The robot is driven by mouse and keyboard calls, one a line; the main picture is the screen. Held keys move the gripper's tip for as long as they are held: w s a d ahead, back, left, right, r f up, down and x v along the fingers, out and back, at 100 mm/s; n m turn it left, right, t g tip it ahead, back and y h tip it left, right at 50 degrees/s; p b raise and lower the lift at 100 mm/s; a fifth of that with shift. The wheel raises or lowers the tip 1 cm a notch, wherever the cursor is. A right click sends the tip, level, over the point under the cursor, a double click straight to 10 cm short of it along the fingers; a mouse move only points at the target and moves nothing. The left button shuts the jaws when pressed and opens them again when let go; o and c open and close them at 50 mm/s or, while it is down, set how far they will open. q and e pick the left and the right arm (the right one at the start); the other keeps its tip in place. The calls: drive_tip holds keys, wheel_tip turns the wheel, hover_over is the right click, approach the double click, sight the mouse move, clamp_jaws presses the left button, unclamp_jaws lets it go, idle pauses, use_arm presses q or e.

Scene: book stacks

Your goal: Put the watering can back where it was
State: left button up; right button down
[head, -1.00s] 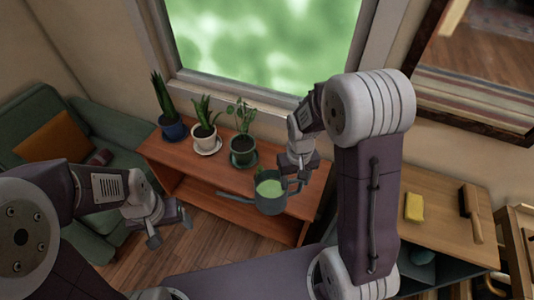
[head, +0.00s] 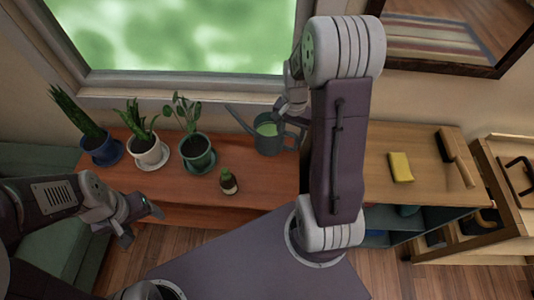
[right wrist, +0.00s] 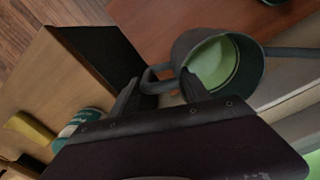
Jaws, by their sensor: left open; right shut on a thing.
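The dark grey-green watering can (head: 268,146), with pale green inside, is upright at the right end of the reddish wooden shelf (head: 180,190). Its spout points left. My right gripper (head: 293,112) is shut on its handle; the right wrist view also shows the can (right wrist: 222,85) and its handle between the fingers (right wrist: 160,88). I cannot tell whether the can's base touches the shelf. My left gripper (head: 143,215) is open and empty at the shelf's front left edge.
Potted plants stand along the shelf: a blue pot (head: 104,152), a white pot (head: 148,152), a green pot (head: 196,152) and a small cactus (head: 228,181). To the right, a wooden cabinet top (head: 415,180) holds a yellow sponge (head: 400,167) and a brush (head: 456,155).

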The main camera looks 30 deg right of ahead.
sight(290, 148)
drive_tip(key=shift+s+f, duration=0.15)
drive_tip(key=shift+f, duration=0.1)
wheel_tip(290, 148, down, 5)
drive_tip(key=shift+b, duration=0.55)
drive_tip(key=shift+f, duration=0.45)
wheel_tip(290, 148, down, 4)
drive_tip(key=shift+r+b, duration=0.25)
drive_tip(key=shift+b, duration=0.2)
